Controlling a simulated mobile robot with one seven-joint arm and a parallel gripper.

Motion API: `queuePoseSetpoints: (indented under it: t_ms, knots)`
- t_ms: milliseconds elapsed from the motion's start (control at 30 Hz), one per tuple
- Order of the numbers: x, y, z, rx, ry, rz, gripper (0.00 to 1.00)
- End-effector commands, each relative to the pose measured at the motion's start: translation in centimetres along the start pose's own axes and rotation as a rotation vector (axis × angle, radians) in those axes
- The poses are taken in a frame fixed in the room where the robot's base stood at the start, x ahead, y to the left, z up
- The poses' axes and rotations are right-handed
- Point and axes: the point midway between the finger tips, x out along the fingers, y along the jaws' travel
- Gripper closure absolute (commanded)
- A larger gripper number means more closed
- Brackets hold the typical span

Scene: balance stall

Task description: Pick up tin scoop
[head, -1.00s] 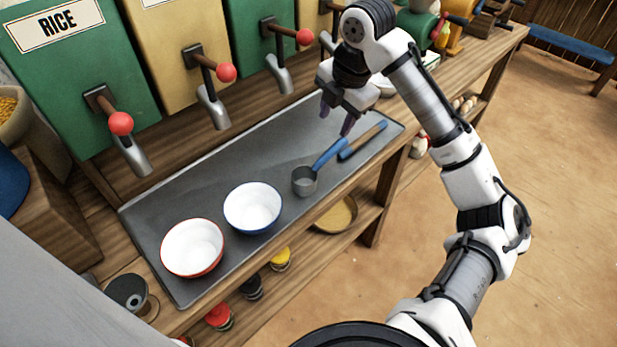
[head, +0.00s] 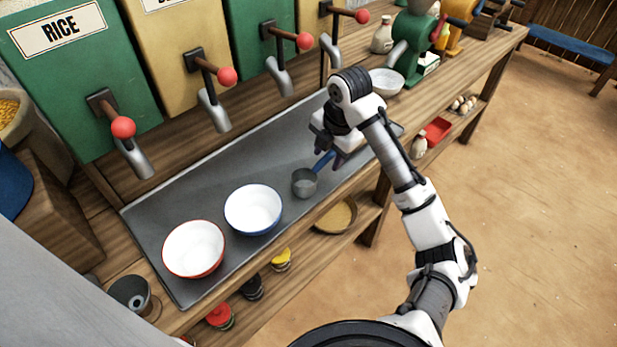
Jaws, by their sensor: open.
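The tin scoop (head: 305,182) lies on the grey metal tray (head: 176,207), a small grey cup with a blue handle pointing up and right. My gripper (head: 328,157) is open above the handle's far end, with its fingers pointing down. The fingers cover part of the handle, and I cannot tell whether they touch it. The blue-handled tool beside the scoop in the earlier view is now hidden behind my arm.
A blue-rimmed white bowl (head: 253,209) and a red-rimmed white bowl (head: 194,249) stand on the tray left of the scoop. Dispensers with red-knobbed levers (head: 227,76) overhang the tray's back edge. A white bowl (head: 386,81) stands farther right on the bench.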

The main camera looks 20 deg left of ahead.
Motion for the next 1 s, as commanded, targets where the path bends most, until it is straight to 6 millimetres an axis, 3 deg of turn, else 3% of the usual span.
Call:
queuePoseSetpoints:
  t_ms: [133, 367, 733, 1000]
  knots:
    - [1.3, -0.1, 0.0, 0.001, -0.001, 0.0, 0.55]
    - [1.5, 0.0, 0.0, 0.0, -0.002, 0.001, 0.55]
    - [1.5, 0.0, 0.0, 0.0, -0.002, 0.001, 1.0]
    - [1.4, 0.0, 0.0, 0.0, -0.002, 0.001, 1.0]
